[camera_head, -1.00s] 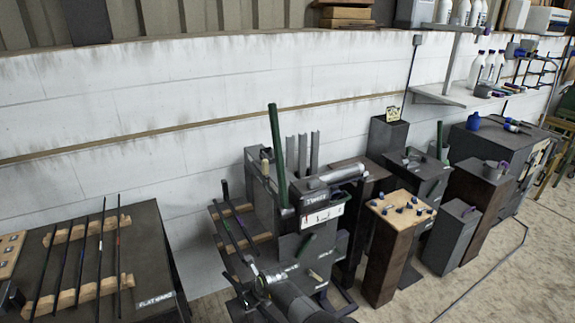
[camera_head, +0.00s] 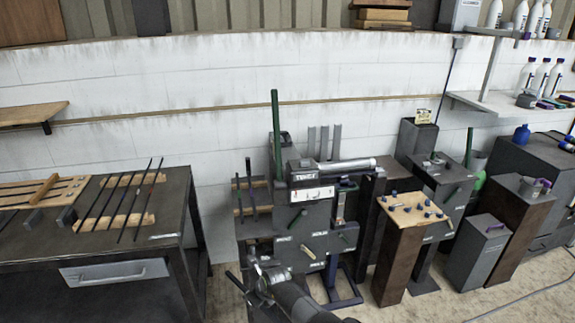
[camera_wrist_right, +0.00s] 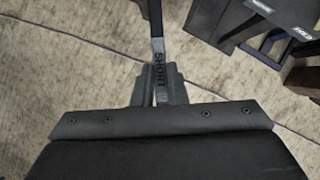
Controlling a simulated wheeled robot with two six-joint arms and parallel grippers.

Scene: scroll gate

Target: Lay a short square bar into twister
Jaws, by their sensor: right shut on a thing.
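The twister (camera_head: 303,178) is a dark machine with a "TWIST" label, a horizontal grey cylinder on top and a tall green lever. It stands mid-picture in the head view. My right gripper (camera_head: 262,284) is low in front of it and apart from it. In the right wrist view my right gripper (camera_wrist_right: 158,92) is shut on a dark bar, the short square bar (camera_wrist_right: 156,25), with "SHORT" on a lighter band. The bar points away from the jaws, its far end out of frame. My left gripper is not in view.
A dark table (camera_head: 110,240) at left bears several long rods on wooden rests. A wooden-topped pedestal (camera_head: 405,240) with small blue-topped pieces stands right of the twister, with more dark pedestals beyond. A thin cable lies on the open floor (camera_head: 500,300) at right.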

